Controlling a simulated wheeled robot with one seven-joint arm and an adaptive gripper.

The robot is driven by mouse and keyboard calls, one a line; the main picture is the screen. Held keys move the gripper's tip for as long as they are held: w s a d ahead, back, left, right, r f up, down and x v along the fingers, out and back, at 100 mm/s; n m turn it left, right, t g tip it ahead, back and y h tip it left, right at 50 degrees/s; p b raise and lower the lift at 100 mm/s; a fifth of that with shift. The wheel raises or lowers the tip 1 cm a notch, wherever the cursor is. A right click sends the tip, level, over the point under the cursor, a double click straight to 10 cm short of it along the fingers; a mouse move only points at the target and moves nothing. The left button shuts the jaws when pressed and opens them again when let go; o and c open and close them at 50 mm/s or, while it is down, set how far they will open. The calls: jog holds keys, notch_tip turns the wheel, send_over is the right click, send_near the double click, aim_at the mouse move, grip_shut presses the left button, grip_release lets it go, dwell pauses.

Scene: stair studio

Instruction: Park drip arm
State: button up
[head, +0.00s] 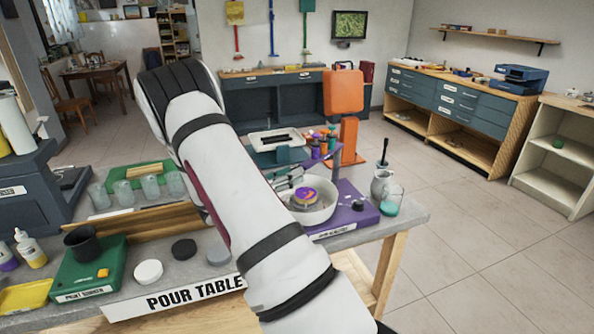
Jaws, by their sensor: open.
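A purple base (362,217) with a white label stands at the right end of the pour table (405,218). A white bowl (325,212) sits on it, with a round purple and yellow piece (303,196) inside. Thin grey bars (288,181) show just behind the bowl, beside my arm. I cannot tell whether they are the drip arm, and no other part is clearly one. My white arm crosses the middle of the head view, rising from the bottom to a bend at upper left. It covers part of the table. My gripper is hidden behind it.
Grey cups (135,190), a green station with a black cup (82,243), and white, grey and black discs (148,271) stand on the left. A pitcher (381,184) and a glass (391,201) stand at the right edge. An orange stand (346,100) is behind; floor at right is clear.

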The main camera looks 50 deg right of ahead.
jog(key=shift+x, duration=1.5)
jog(key=shift+s, duration=0.1)
grip_shut()
jog(key=shift+w+m+g+b, duration=0.3)
jog(key=shift+g, duration=0.1)
